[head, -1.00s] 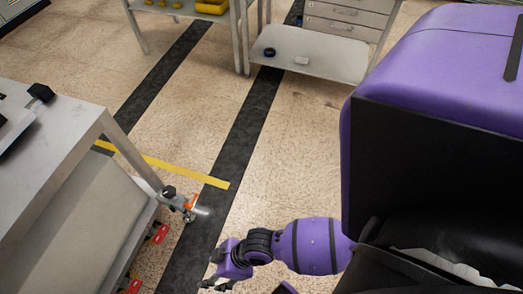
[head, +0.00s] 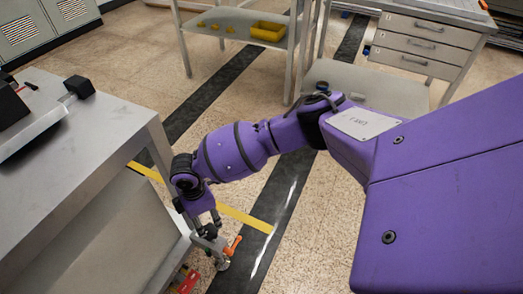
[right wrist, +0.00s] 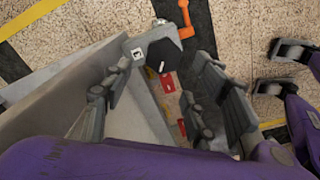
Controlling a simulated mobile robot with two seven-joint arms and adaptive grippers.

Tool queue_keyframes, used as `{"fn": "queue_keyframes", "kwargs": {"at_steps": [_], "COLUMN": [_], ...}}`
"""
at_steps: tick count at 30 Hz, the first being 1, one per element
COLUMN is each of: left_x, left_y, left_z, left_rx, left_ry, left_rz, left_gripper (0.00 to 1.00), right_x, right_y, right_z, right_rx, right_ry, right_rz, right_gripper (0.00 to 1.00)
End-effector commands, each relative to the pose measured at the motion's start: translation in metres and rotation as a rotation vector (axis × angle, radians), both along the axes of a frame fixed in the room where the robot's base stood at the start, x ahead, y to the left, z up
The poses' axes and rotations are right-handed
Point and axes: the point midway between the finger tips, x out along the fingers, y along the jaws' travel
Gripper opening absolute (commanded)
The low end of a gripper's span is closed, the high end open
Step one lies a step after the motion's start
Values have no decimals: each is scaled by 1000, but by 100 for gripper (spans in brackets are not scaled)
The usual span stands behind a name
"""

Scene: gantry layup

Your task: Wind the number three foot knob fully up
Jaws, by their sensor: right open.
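The foot (head: 222,263) stands at the near lower corner of the grey table frame, with an orange lever (head: 233,246) beside it. In the right wrist view its dark round knob (right wrist: 162,57) carries a pale mark on top, next to a grey bracket with a small white label (right wrist: 138,54), too small to read. My right gripper (head: 207,232) reaches down over the foot and hides the knob in the head view. In the right wrist view my right gripper (right wrist: 160,78) is open, its fingers on either side of the knob; contact cannot be told.
The grey table (head: 95,125) stands close on the left, with a black-handled clamp on top. Red parts (head: 187,282) sit low along its frame.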

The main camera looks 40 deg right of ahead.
Motion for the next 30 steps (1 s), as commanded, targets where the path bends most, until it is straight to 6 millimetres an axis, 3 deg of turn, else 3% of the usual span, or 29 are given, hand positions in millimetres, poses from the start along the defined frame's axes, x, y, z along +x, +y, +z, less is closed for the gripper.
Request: {"fn": "queue_keyframes", "kwargs": {"at_steps": [12,25,30], "left_x": [-15,-4,-6], "left_y": [3,3,3], "left_z": [-27,-29,-29], "left_rx": [5,8,7], "left_ry": [38,20,24], "left_rz": [-1,-18,-14], "left_gripper": [0,0,0], "right_x": [1,2,2], "right_y": [2,3,3], "right_z": [-61,-72,-72], "right_rx": [2,3,3], "right_ry": [-2,-6,-6], "right_rz": [2,2,2], "right_gripper": [53,53,32]}}
